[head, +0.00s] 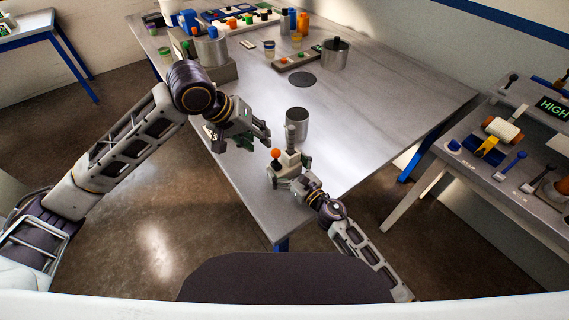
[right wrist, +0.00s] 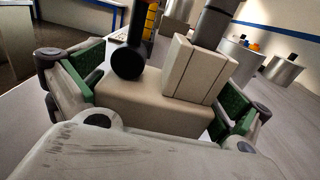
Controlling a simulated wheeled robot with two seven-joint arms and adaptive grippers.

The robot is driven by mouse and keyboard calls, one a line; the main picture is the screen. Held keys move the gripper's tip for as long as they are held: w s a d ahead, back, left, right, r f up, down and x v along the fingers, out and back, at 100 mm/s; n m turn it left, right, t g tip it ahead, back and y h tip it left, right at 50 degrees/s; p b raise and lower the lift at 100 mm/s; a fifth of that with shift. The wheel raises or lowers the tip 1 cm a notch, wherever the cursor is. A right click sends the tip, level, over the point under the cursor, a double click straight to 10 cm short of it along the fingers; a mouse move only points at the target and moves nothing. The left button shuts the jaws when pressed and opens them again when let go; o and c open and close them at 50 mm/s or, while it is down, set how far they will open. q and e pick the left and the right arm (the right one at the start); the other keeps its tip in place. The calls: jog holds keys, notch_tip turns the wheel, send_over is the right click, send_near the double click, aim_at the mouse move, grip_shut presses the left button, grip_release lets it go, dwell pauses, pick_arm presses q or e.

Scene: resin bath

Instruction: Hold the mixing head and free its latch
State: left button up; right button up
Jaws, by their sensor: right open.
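The mixing head, a pale block (head: 290,160) with a grey shaft standing up from it, is at the near edge of the metal table. An orange ball (head: 276,153) shows at its left side. In the right wrist view the pale block (right wrist: 195,72) carries the dark grey shaft, with a dark round knob (right wrist: 127,63) to its left. My right gripper (head: 284,172) is open, its green-padded fingers on either side of the beige lower body (right wrist: 150,105); contact is unclear. My left gripper (head: 260,136) appears open and empty, just left of the mixing head and apart from it.
A metal cup (head: 296,123) stands just behind the mixing head. A dark round disc (head: 303,80), a lidded pot (head: 335,54) and a small button panel (head: 297,57) lie farther back. A side table (head: 500,185) with levers stands right. The table's right half is clear.

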jog(key=shift+w+a, duration=0.15)
jog(key=shift+w, duration=0.05)
jog(key=c, duration=1)
jog(key=shift+o, duration=0.2)
